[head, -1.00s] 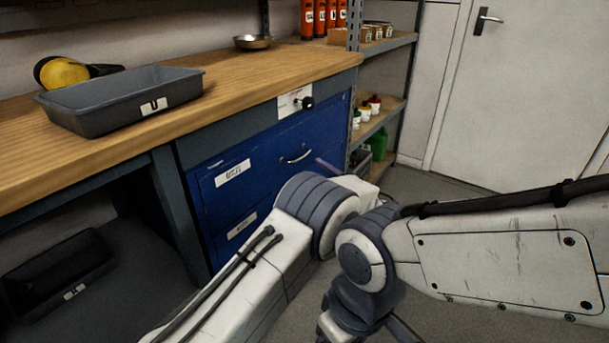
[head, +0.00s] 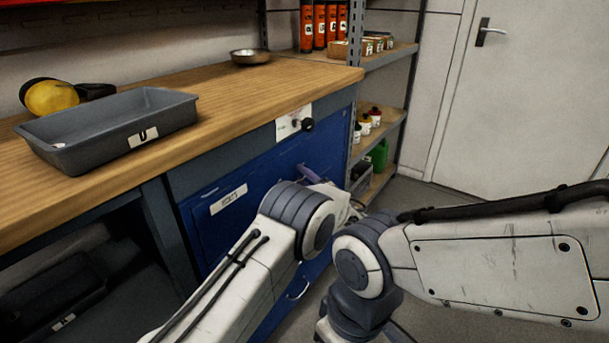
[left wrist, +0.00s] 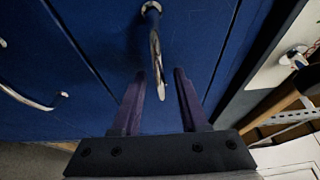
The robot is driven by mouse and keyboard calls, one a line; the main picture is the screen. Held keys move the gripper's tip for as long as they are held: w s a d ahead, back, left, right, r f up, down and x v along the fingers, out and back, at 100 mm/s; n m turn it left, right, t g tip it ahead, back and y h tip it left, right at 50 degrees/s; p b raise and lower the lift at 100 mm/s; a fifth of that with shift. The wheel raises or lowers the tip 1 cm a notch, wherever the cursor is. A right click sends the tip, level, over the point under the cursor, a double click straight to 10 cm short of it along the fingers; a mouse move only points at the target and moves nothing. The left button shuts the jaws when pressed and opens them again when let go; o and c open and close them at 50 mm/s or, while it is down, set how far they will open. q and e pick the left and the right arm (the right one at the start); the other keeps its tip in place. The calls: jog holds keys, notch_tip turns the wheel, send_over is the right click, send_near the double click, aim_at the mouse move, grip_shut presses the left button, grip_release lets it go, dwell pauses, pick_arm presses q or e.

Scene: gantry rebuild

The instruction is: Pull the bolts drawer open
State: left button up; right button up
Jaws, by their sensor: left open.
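The blue upper drawer (head: 265,185) carries a white label (head: 228,200) too blurred to read for certain. It looks shut, flush with the cabinet front. My left gripper (head: 312,174) is at this drawer's front, mostly hidden behind its own arm in the head view. In the left wrist view my left gripper (left wrist: 160,78) is open, its two purple fingers on either side of the drawer's metal bar handle (left wrist: 155,40). The handle's end lies between the fingers, with gaps visible on both sides. My right gripper is out of view; only my right arm shows.
A lower drawer handle (head: 298,290) shows below, and also at the left of the wrist view (left wrist: 30,98). A black knob (head: 307,125) sits above the drawer. A grey tray (head: 110,128) stands on the wooden bench (head: 225,105). A shelf rack (head: 390,55) stands to the right.

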pick_arm(q)
grip_shut()
jog(key=shift+d, duration=0.1)
dwell(1.2)
